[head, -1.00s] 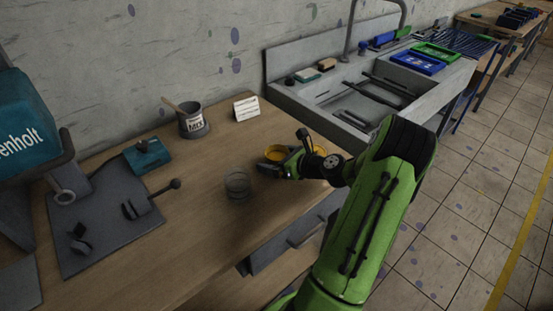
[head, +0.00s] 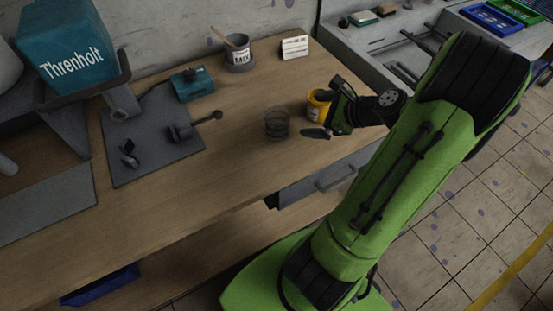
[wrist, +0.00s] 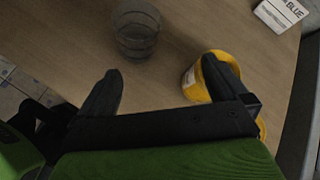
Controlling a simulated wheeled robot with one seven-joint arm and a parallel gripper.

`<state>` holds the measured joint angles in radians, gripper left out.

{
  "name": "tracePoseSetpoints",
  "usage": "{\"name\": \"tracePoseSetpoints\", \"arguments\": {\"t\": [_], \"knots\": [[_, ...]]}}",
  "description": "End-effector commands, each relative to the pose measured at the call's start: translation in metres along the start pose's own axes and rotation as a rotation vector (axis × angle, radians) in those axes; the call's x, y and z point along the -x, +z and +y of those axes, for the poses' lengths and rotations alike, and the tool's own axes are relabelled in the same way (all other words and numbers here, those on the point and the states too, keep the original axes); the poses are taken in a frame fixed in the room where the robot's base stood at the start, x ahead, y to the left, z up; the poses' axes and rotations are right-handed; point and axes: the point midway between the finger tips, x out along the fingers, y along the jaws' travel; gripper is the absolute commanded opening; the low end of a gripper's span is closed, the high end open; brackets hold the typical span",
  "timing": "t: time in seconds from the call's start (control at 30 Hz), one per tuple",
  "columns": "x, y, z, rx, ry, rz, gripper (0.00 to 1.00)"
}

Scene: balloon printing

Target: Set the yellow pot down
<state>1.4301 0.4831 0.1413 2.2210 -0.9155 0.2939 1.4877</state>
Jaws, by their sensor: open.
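The yellow pot (head: 317,106) stands upright on the wooden table, near its right end. In the wrist view the yellow pot (wrist: 191,86) is partly hidden behind my right-hand finger and the gripper body. My gripper (head: 327,110) is right beside the pot, on its near right side. In the wrist view my gripper (wrist: 163,84) has its fingers spread wide, with bare tabletop showing between them. I cannot tell whether a finger touches the pot.
A clear glass (head: 277,123) stands just left of the pot. A grey mix tin (head: 239,59) and a white card (head: 295,47) stand at the back. A dark mat with tools (head: 150,140) lies left. The sink (head: 405,50) lies beyond the table's right end.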

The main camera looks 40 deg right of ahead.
Motion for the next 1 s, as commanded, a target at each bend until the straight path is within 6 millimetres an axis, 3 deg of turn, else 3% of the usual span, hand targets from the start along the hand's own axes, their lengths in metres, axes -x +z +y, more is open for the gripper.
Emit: {"name": "tracePoseSetpoints", "arguments": {"t": [0.03, 0.13, 0.3, 0.43, 0.6, 0.77, 1.0], "knots": [[-0.009, 0.029, 0.018, 0.207, 0.087, 0.051, 1.0], [-0.015, 0.07, 0.057, 0.612, 0.245, 0.138, 1.0], [0.006, 0.126, 0.123, 1.293, 0.454, 0.21, 1.0], [0.042, 0.153, 0.168, 1.773, 0.553, 0.212, 1.0], [0.09, 0.16, 0.208, 2.253, 0.599, 0.161, 1.0], [0.109, 0.156, 0.219, 2.435, 0.604, 0.12, 1.0], [0.11, 0.156, 0.22, 2.446, 0.607, 0.118, 1.0]]}}
